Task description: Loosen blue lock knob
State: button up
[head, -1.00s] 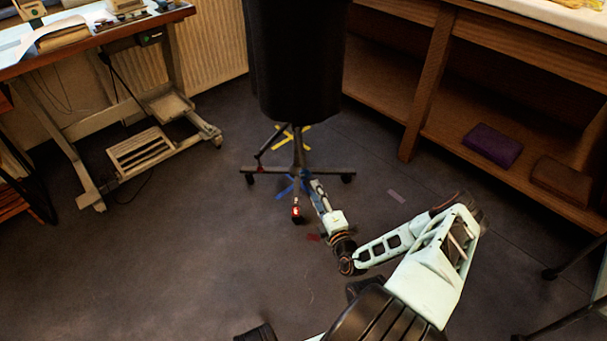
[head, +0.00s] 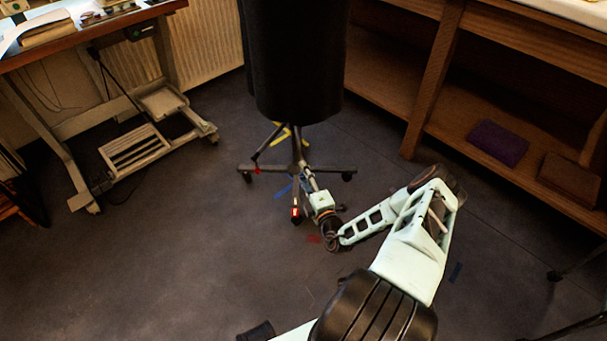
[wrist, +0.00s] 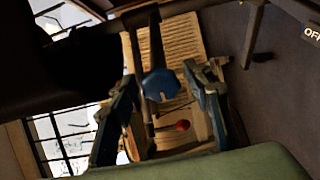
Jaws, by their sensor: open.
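The blue lock knob (wrist: 160,84) shows in the wrist view on the pole of the black dress form's stand. My gripper (wrist: 160,95) is open and empty, with one finger on each side of the knob in the picture. Whether the fingers are level with the knob in depth, or touch it, I cannot tell. In the head view my gripper (head: 308,182) is low beside the stand's pole (head: 297,145), under the black dress form (head: 297,60). The knob itself cannot be made out there.
The stand's wheeled legs (head: 270,169) spread around the pole, with red marks on some. A red knob (wrist: 183,125) shows below the blue one. A work table (head: 75,45) is at left, wooden shelving (head: 428,85) at right. The front left floor is clear.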

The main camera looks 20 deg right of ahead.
jog(key=c, duration=1.1)
